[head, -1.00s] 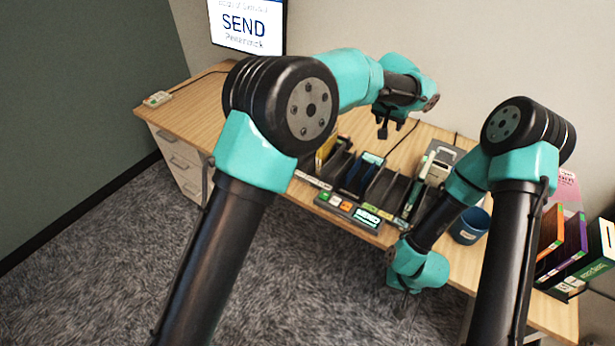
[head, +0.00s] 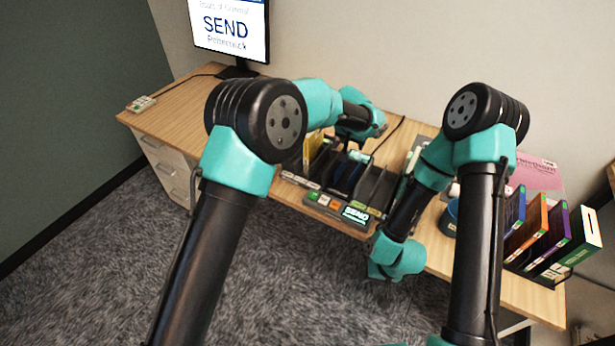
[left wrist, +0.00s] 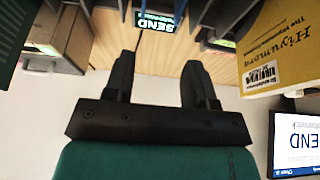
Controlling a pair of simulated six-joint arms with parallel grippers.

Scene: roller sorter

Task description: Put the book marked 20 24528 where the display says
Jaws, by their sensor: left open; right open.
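The monitor (head: 228,28) at the back left reads SEND and Petterwick. A small lit sign on the sorter's front edge (head: 355,214) also reads SEND; it shows in the left wrist view (left wrist: 155,22). My left gripper (left wrist: 159,65) is open with nothing between its fingers, low over the sorter. A yellow book (left wrist: 280,45) with a barcode label stands beside it; its number is too small to read. Blue (head: 514,207), orange (head: 527,226), purple (head: 550,238) and green (head: 578,238) books stand in a rack at right. I cannot read 20 24528 on any. My right gripper (head: 385,277) is open near the desk's front edge, its fingers mostly hidden.
The sorter has dark upright dividers (head: 376,188) with labelled slots. A blue cup (head: 450,217) stands between the sorter and rack, partly behind my right arm. A small button box (head: 141,104) lies at the desk's left end. The left desk top (head: 185,118) is mostly clear.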

